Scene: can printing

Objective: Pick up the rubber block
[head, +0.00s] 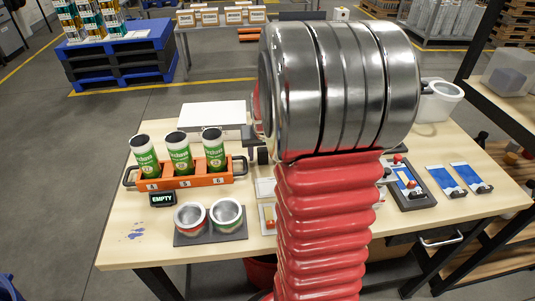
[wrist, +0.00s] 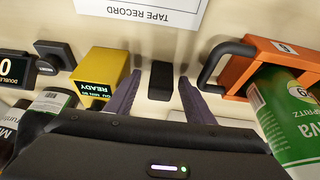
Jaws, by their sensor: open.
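A small black block, which looks like the rubber block (wrist: 161,80), stands on the pale table in the wrist view. My gripper (wrist: 159,77) is open, with one dark purple finger on each side of the block. A gap shows between each finger and the block, so neither visibly touches it. In the head view my own arm covers much of the middle, and I cannot make out the block or the fingers clearly there.
In the wrist view a yellow READY device (wrist: 101,76) is close left of the fingers; an orange rack (wrist: 262,62) with a green can (wrist: 285,115) is close right. A TAPE RECORD sheet (wrist: 150,8) lies beyond. Two metal cups (head: 208,218) stand front left in the head view.

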